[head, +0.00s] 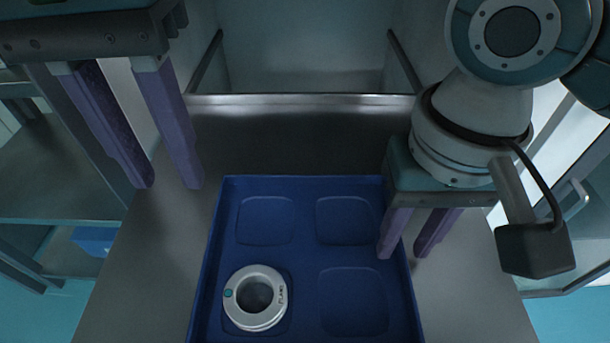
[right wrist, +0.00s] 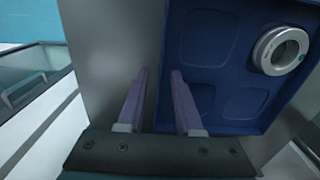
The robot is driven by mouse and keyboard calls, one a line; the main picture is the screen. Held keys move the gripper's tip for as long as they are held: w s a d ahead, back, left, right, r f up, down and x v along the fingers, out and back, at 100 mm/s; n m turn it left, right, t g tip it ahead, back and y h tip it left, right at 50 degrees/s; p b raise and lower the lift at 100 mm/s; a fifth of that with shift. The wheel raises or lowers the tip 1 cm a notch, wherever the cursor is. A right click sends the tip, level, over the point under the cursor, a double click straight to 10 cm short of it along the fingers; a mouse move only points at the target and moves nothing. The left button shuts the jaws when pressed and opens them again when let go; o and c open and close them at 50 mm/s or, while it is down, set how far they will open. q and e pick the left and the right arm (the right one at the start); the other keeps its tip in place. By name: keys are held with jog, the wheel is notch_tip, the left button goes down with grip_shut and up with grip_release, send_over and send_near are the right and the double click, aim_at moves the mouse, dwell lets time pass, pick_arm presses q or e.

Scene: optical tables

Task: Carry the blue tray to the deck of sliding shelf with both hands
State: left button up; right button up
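The blue tray (head: 305,260) lies on a grey metal deck (head: 130,290) in the head view, its near end cut off by the frame. It has square recesses, and a silver ring-shaped part (head: 255,298) sits in the near left one. My left gripper (head: 168,186) is open and empty, left of the tray's far left corner and apart from it. My right gripper (head: 405,252) is open at the tray's right wall. In the right wrist view, the tray's wall (right wrist: 163,60) runs between the fingers (right wrist: 158,72). I cannot tell whether they touch it.
A metal bar (head: 300,100) crosses behind the deck, with side rails (head: 405,62) and a pale enclosure beyond. A lower surface with a blue box (head: 94,240) under it is at the left. Bare deck lies on both sides of the tray.

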notch_tip(320, 180, up, 12)
jog(key=shift+f, duration=0.15)
dwell(0.6)
